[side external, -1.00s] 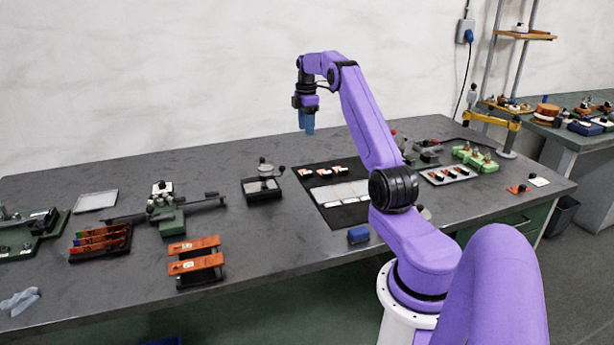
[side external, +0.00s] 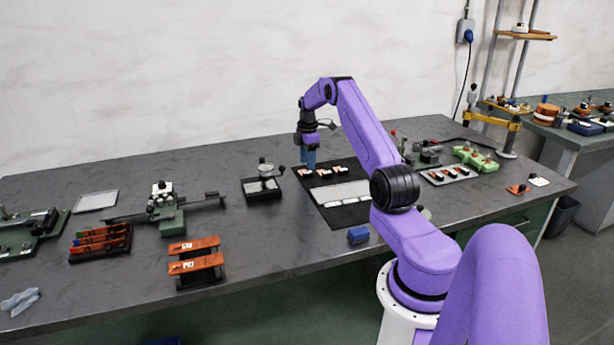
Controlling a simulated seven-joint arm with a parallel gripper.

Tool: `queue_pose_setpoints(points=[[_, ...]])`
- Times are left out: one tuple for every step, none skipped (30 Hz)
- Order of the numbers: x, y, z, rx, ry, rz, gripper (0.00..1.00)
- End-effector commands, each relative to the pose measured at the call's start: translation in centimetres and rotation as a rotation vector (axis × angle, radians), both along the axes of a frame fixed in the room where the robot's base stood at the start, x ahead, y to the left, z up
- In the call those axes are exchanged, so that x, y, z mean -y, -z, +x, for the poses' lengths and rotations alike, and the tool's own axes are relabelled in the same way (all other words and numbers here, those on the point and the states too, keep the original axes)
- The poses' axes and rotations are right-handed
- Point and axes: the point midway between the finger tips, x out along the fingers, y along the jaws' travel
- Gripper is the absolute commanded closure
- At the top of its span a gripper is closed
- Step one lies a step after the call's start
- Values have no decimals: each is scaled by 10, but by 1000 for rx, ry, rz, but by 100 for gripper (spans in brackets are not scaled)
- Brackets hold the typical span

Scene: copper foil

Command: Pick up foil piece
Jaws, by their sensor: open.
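Several small copper-and-white pieces lie in a row at the back of a black mat (side external: 345,217); they look like the foil pieces, but are too small to tell surely. One is at the left (side external: 304,173), one in the middle (side external: 324,174), one at the right (side external: 341,169). My gripper (side external: 309,164) points down with its blue fingers over the back left of the mat, close to the left piece. It is open and holds nothing that I can see. I cannot tell whether its tips touch the piece.
Pale plates (side external: 340,194) lie on the mat in front of the pieces. A small black press (side external: 263,188) stands left of the mat. A blue block (side external: 358,235) sits at its front. A rack with copper strips (side external: 195,262) is at front left. Bare table lies between.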

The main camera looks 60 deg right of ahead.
Motion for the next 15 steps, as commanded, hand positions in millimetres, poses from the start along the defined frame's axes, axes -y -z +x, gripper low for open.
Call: queue_pose_setpoints(points=[[1,7,0,-1,0,1,51],[1,12,0,-2,0,2,51],[1,18,0,-3,0,3,51],[2,22,1,-2,0,2,51],[3,27,1,-2,0,2,51],[3,32,1,-1,-1,1,51],[2,35,1,-1,-1,1,51],[2,38,1,-1,-1,1,51],[2,41,1,-1,0,1,51],[3,43,1,-1,0,1,51],[3,44,1,0,0,0,51],[3,45,1,1,0,-1,51],[3,45,1,1,0,-1,51],[3,45,1,1,0,-1,51],[3,45,1,1,0,-1,51]])
